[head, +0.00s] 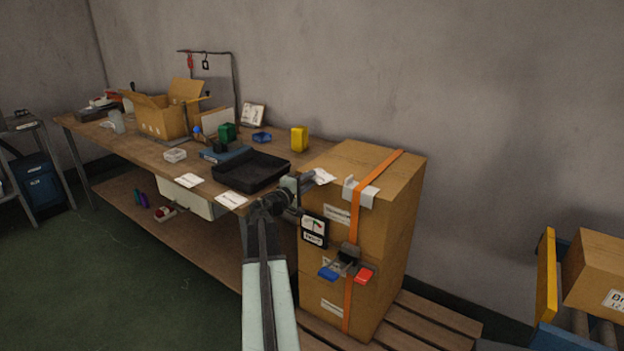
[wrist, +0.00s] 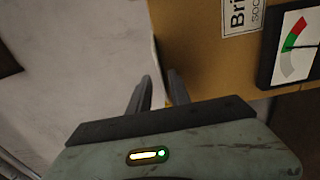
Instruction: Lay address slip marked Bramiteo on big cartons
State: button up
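My gripper (head: 308,182) is at the left upper edge of the stacked big cartons (head: 385,205). A white slip (head: 324,176) shows at its fingertips in the head view. In the wrist view the two fingers (wrist: 158,92) are close together, with a thin pale edge between them, so the gripper appears shut on this slip. Its print cannot be read. Two more white slips, one farther left (head: 188,180) and one nearer (head: 231,200), lie on the table's front edge, also unreadable. The wrist view shows a carton label (wrist: 241,14) beginning "Bri", partly cut off.
An orange strap (head: 382,166) binds the cartons, with a white corner piece (head: 361,192), a gauge (head: 314,230) and a red-and-blue-handled buckle on the front. The table carries a black tray (head: 250,172), an open carton (head: 165,118) and a yellow block (head: 299,138). A pallet (head: 440,322) lies underneath.

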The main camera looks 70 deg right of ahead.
jog(key=v, duration=1.1)
jog(key=shift+a, duration=0.35)
jog(key=shift+w, duration=0.15)
